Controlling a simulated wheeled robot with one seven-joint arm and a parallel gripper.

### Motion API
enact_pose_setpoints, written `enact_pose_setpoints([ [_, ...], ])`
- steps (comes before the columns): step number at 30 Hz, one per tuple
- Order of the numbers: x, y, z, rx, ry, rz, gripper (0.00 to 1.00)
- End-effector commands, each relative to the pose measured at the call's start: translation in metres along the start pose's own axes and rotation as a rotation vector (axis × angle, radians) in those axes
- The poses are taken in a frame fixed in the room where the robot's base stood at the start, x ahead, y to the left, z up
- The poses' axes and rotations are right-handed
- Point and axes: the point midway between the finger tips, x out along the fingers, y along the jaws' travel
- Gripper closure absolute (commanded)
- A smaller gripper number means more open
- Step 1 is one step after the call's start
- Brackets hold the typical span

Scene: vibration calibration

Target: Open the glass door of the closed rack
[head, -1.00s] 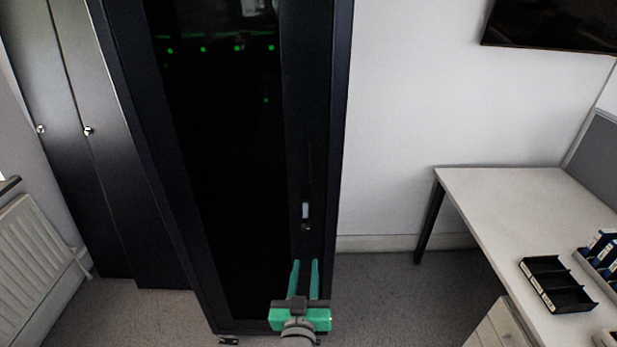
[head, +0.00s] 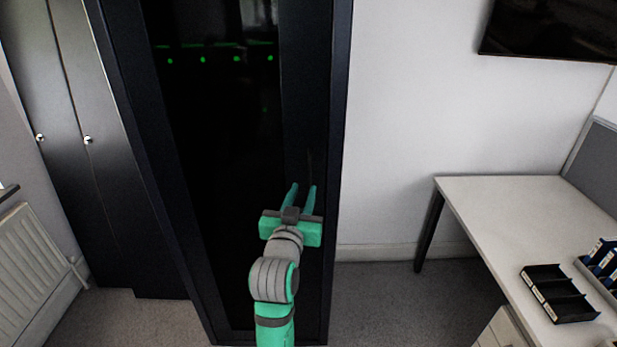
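The closed rack (head: 341,110) is a tall black cabinet in the middle of the head view. Its dark glass door (head: 215,130) is shut, with green lights showing through near the top. My gripper (head: 302,190) is in front of the door's right frame, its two green fingers pointing at the rack and parted with a gap between them. I see nothing between the fingers. The door handle is hidden, behind my gripper and arm. Whether the fingers touch the door or handle I cannot tell.
Dark lockers (head: 60,150) stand left of the rack, with a white radiator (head: 35,265) at the far left. A white desk (head: 530,205) with a black tray (head: 556,292) stands at right. Grey floor between rack and desk is free. A screen (head: 555,28) hangs at upper right.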

Motion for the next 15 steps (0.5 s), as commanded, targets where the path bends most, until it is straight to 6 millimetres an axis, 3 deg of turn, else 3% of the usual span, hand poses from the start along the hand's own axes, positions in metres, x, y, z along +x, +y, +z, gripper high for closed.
enact_pose_setpoints([
  [9,0.056,-0.003,-0.001,-0.001,0.001,-0.002,0.73],
  [15,0.075,-0.002,0.000,-0.001,0.001,-0.002,0.73],
])
